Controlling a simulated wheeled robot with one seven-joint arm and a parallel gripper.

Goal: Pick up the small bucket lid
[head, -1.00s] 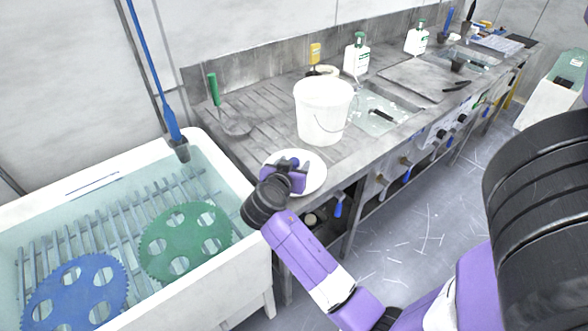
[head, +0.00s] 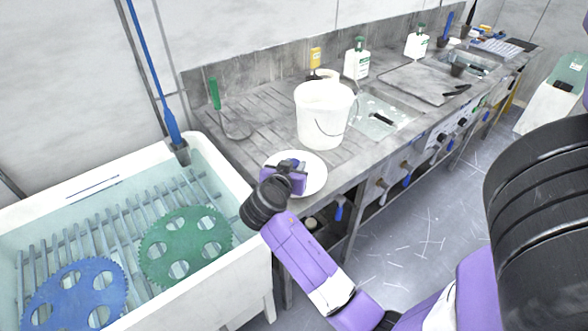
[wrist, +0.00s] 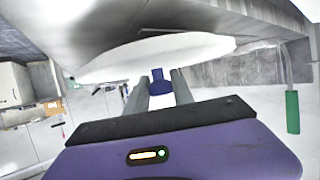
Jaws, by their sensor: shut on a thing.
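The small bucket lid (head: 314,179) is a round white disc near the front edge of the steel bench, in front of the white bucket (head: 320,118). In the wrist view the lid (wrist: 205,46) spans the upper middle, with a blue knob (wrist: 157,82) on it. My gripper (head: 291,163) is over the lid. Its fingers in the wrist view (wrist: 158,90) are shut on the knob from both sides. My gripper hides part of the lid in the head view. I cannot tell whether the lid is clear of the bench.
A white sink (head: 255,207) with blue and green toothed discs stands at the left. White bottles (head: 357,62) stand further back. The floor (head: 420,215) to the right of the bench front is clear.

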